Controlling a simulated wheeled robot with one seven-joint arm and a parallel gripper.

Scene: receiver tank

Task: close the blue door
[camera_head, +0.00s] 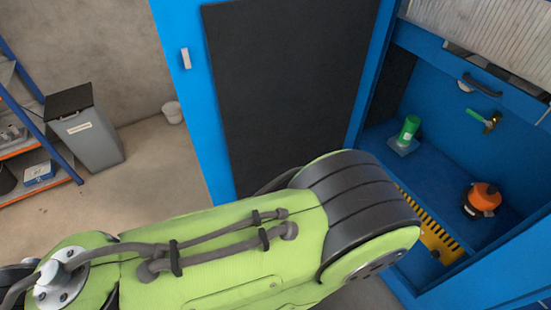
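The blue door (206,135) stands wide open at the upper middle of the head view, with a dark panel (285,85) on its inner face. A small light handle (186,58) sits near its left, free edge. The door joins the blue cabinet (414,42) on the right, and the cabinet's inside is exposed. My green and black arm crosses the lower part of the view and covers the door's lower part. My gripper is out of view, so its state and its distance from the door are hidden.
Inside the cabinet are a green-topped container (409,130), an orange-topped item (484,197) and a valve (491,121). A grey bin (88,135) and a shelf rack (62,140) stand at left. Bare floor lies left of the door.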

